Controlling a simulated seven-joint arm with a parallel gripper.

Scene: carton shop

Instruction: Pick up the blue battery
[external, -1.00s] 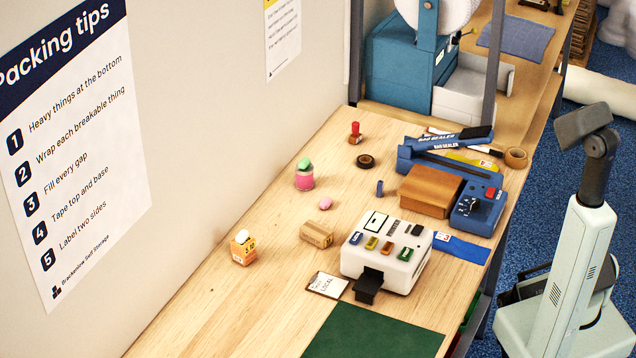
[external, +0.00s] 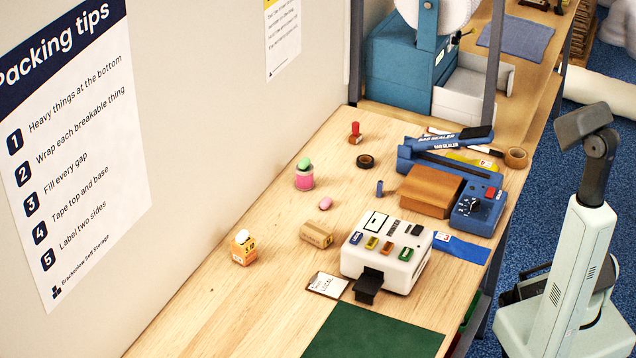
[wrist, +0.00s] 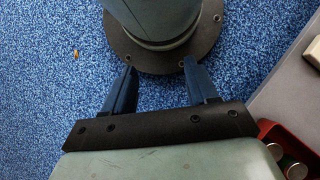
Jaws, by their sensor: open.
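The blue battery (external: 379,188) is a small dark-blue cylinder standing upright on the wooden table, just left of a brown box. It does not show in the wrist view. My gripper (wrist: 157,66) is open in the wrist view, its two blue fingers apart over the blue floor, near my own round base. Nothing lies between the fingers except the floor and part of the base. In the external view my arm stands at the right, off the table, and the fingers are hidden.
A red bin (wrist: 268,130) holding round-topped items sits below the table edge. The front-left tabletop is clear.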

